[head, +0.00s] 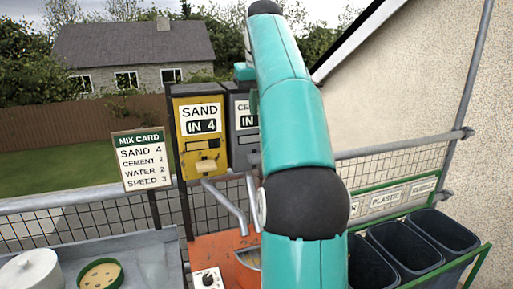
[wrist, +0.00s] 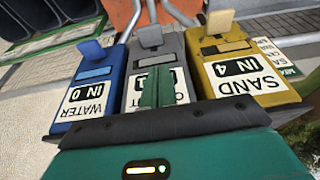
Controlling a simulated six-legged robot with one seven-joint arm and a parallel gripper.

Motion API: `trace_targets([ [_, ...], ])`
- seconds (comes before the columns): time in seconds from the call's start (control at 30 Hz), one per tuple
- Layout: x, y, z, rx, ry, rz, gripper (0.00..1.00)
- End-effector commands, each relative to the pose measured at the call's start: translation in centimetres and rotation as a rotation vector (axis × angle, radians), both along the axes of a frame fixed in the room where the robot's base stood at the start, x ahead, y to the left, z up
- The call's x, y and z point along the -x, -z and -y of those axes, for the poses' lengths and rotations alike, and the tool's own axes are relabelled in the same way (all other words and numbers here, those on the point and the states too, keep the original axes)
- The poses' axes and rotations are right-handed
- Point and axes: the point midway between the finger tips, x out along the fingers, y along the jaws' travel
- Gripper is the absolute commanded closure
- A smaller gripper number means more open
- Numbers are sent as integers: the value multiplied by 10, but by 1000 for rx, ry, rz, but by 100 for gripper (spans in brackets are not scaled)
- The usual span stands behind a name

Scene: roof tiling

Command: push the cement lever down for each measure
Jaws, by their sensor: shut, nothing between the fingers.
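The grey cement dispenser (head: 242,125) stands right of the yellow sand dispenser (head: 203,130) in the head view, partly hidden by my arm. In the wrist view, which is upside down, the grey cement dispenser (wrist: 184,52) is in the middle, with its grey lever tab (wrist: 150,37) beyond my fingers. My gripper (wrist: 157,86) is shut and empty, with its green fingers in front of the cement label. They hide part of it; I read "IN" but not the number. I cannot tell whether they touch the dispenser. The sand display reads "IN 4".
A blue water dispenser (wrist: 92,82) reading "IN 0" stands beside the cement one. The mix card (head: 142,159) lists sand 4, cement 2, water 2, speed 3. Dark bins (head: 408,246) stand at right. Metal chutes (head: 226,206) slope below the dispensers, above an orange surface (head: 212,249).

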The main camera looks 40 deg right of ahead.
Motion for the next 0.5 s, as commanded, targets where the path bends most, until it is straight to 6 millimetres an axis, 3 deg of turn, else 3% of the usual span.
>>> trace_targets([
  [0.13, 6, -1, 19, -9, 18, 0, 100],
  [0.5, 8, -2, 21, -11, 21, 0, 100],
])
